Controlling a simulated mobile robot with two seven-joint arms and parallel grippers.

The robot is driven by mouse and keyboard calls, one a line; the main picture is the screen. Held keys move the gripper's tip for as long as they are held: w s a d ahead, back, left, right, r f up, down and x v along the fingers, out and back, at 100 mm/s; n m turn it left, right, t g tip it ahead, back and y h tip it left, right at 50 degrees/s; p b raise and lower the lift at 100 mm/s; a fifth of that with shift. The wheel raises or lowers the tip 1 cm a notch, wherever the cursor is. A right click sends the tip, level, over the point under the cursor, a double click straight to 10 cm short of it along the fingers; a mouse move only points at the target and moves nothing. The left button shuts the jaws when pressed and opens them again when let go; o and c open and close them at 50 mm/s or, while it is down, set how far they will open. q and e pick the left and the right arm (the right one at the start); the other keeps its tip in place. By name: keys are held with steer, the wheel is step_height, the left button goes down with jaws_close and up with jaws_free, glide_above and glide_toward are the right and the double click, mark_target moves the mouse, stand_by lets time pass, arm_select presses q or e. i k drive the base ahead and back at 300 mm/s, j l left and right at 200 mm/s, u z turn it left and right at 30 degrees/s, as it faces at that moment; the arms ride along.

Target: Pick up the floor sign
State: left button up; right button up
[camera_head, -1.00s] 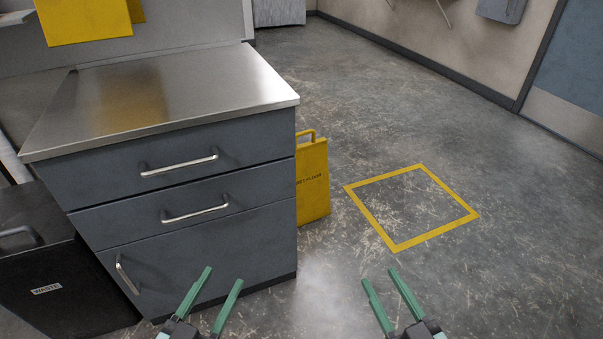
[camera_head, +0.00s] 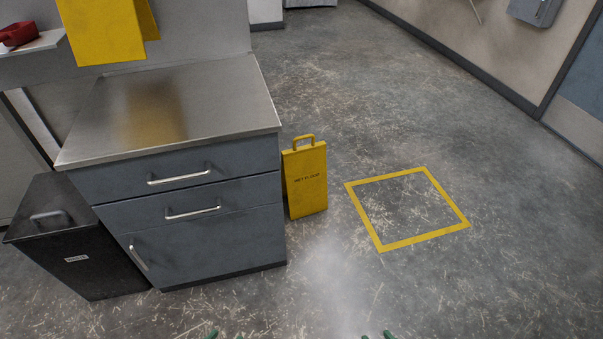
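The yellow floor sign (camera_head: 306,184) stands upright on the floor, close beside the right side of the grey cabinet. My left gripper (camera_head: 224,336) shows only as green fingertips at the bottom edge, set apart from each other. My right gripper (camera_head: 376,336) shows only as green tips at the bottom edge, and its opening is hard to judge. Both are well short of the sign and away from it.
The drawer cabinet (camera_head: 205,235) with a steel top stands left of the sign. A black waste bin (camera_head: 105,265) is left of it. A yellow object (camera_head: 95,30) is above the counter. A yellow floor square (camera_head: 425,237) lies right of the sign, empty. The floor ahead is clear.

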mark_target(304, 182)
steer(key=l+u, duration=0.1)
steer(key=u, duration=0.45)
steer(key=i+l+u, duration=0.6)
steer(key=u, duration=0.15)
